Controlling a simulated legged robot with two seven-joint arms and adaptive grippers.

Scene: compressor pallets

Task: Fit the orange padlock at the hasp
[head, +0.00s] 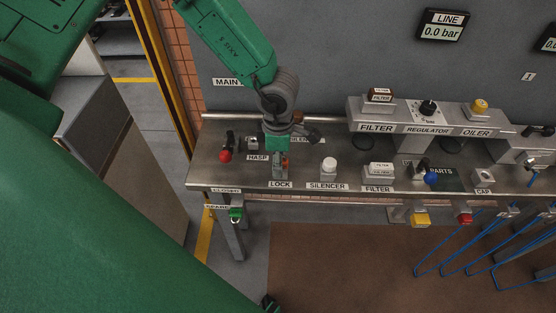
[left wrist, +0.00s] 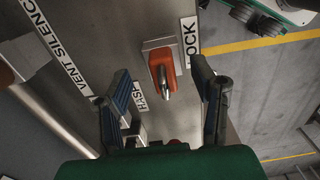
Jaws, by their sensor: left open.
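The orange padlock (left wrist: 161,66) with its metal shackle sits on a small metal holder beside the LOCK label in the left wrist view. In the head view the padlock (head: 284,160) is partly covered by my left gripper (head: 281,155), which is over the LOCK spot. In the left wrist view my left gripper (left wrist: 165,88) is open, one finger to each side of the padlock and apart from it. The HASP label (head: 257,157) is left of the gripper in the head view. The hasp itself is small and hard to make out. My right gripper is not in view.
A red-knobbed valve (head: 225,155) stands at the bench's left end. A white silencer (head: 329,169) and a filter block (head: 379,170) stand to the right of the padlock. A green padlock (head: 236,214) hangs below the bench front. Blue hoses (head: 443,246) hang lower right.

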